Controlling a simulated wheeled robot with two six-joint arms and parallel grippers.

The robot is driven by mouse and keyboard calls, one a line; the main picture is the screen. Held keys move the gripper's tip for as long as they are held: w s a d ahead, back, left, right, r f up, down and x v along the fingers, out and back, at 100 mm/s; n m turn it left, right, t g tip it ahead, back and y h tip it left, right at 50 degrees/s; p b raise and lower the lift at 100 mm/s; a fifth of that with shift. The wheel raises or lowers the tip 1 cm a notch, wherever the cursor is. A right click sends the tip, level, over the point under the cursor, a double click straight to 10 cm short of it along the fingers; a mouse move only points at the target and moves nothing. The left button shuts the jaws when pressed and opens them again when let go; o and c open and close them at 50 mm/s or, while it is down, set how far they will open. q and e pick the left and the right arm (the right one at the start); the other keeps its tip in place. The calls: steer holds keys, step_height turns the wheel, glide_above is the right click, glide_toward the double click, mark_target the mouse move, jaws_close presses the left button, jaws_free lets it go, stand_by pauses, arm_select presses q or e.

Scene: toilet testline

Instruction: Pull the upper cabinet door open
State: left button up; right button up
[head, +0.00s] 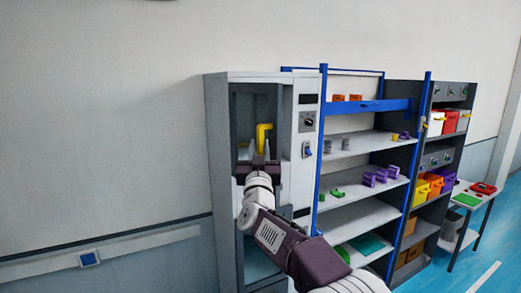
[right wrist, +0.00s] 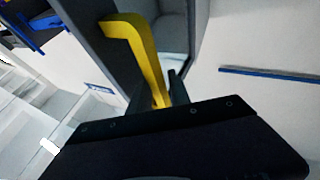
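The tall grey cabinet (head: 216,150) stands against the wall. Its upper door has a dark frame and a glass pane, and looks shut. A yellow handle (head: 264,132) sits on this door; the handle also fills the upper middle of the right wrist view (right wrist: 146,55). My right gripper (head: 257,152) is in front of the door at the handle's lower part. Its two fingers look apart, one on each side of the handle's lower end, in the right wrist view (right wrist: 160,94). Contact cannot be made out. My left gripper is not in view.
A blue-framed shelf rack (head: 321,150) with small parts, a dark bin rack (head: 432,150) and a small table (head: 470,200) stand further right. The floor at the left is clear.

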steer(key=shift+a+f, duration=0.15)
steer(key=shift+a, duration=0.05)
steer(key=shift+d, duration=0.1)
steer(key=b+v, duration=0.7)
steer(key=v, duration=0.2)
